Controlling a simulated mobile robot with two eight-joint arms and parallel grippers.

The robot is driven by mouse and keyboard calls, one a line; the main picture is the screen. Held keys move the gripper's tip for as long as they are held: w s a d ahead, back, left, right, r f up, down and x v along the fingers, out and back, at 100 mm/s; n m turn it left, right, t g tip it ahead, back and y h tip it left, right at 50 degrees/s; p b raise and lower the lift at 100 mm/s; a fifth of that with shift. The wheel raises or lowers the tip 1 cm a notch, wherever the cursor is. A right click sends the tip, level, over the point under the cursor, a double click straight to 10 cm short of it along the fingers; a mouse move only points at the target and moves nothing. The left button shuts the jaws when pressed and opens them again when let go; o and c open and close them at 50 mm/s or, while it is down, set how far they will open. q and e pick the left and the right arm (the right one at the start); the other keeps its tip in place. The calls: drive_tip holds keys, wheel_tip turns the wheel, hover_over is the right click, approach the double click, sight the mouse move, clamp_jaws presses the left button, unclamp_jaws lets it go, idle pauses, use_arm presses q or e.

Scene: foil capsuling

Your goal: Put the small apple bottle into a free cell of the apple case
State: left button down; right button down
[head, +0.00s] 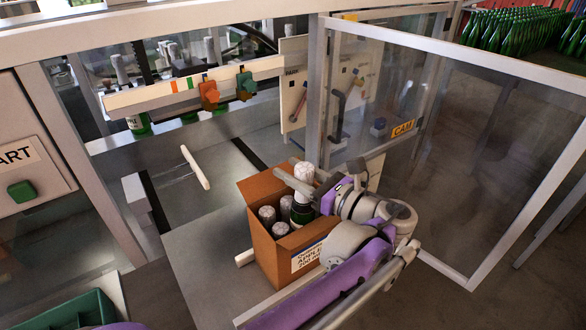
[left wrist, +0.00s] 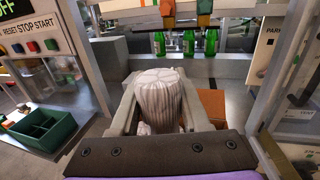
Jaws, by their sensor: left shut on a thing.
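The brown cardboard apple case (head: 262,245) stands open on the grey work surface, its white label reading APPLE. Several bottles with whitish foil tops (head: 267,214) stand inside it. My left gripper (head: 304,180) is shut on the small apple bottle (head: 301,213), a dark green bottle with a white foil capsule. It is upright at the case's back right part, its top higher than the others. Its bottom is hidden, so I cannot tell whether it touches the case floor. The left wrist view shows its foil capsule (left wrist: 160,92) between the fingers. My right gripper is out of view.
A clear framed door (head: 440,130) stands open to the right of the case. A rail with orange and green clamps (head: 208,94) runs behind. A green divided crate (left wrist: 45,128) is at the left. A pale bar (head: 195,167) lies behind the case.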

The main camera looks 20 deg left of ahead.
use_arm(q)
drive_tip(key=shift+f, duration=0.45)
drive_tip(key=shift+c, duration=1.5)
unclamp_jaws()
drive_tip(key=b+v, duration=0.1)
drive_tip(key=v, duration=0.9)
drive_tip(key=shift+s+d, duration=0.15)
drive_tip(key=shift+d, duration=0.25)
